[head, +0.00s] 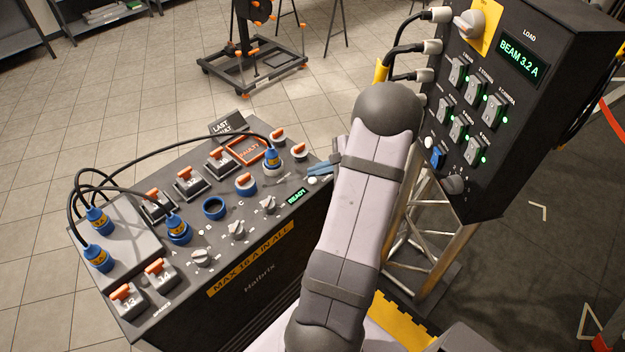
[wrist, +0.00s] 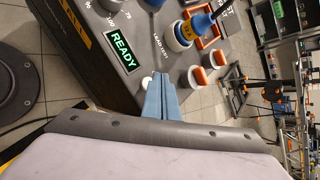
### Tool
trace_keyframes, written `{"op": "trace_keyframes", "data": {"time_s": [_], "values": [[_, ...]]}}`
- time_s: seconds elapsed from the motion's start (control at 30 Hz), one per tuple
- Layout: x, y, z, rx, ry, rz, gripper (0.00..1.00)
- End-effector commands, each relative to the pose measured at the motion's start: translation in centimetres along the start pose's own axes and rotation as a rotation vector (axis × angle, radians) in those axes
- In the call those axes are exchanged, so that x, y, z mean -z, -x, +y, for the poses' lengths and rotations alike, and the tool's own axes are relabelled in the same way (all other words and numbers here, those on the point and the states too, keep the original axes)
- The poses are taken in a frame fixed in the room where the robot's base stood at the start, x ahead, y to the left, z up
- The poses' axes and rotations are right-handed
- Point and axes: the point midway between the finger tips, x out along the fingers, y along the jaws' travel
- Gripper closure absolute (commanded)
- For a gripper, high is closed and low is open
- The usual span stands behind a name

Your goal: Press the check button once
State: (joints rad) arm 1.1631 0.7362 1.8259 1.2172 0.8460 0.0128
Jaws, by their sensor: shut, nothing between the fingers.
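A small white round button (head: 312,181) sits on the sloping console top beside the green READY display (head: 296,196); I cannot read a check label on it. In the wrist view the white button (wrist: 147,83) shows just left of my fingertips, below the READY display (wrist: 122,50). My gripper (head: 311,172) is shut, with its blue fingers together and nothing between them. In the wrist view my gripper (wrist: 160,77) points at the panel close beside the button, partly covering that spot. I cannot tell whether the tips touch the panel.
The console (head: 240,280) carries orange-handled switches, grey knobs (head: 268,205) and blue sockets (head: 213,208) with black cables looping above. A blue plug (head: 271,155) stands near my fingers. A dark cabinet (head: 550,100) with switches, reading BEAM 3.2 A, stands right of my arm on a truss.

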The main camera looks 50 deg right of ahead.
Motion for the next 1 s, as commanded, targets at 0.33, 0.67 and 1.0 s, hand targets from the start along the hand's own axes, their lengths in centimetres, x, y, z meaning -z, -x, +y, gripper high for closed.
{"op": "trace_keyframes", "data": {"time_s": [0.33, 0.67, 1.0], "values": [[0.38, -0.50, 0.37, 0.000, 0.000, 0.000, 1.00], [0.44, -0.57, 0.43, 0.000, 0.000, 0.000, 1.00], [0.51, -0.66, 0.49, 0.000, 0.000, 0.000, 1.00]]}}
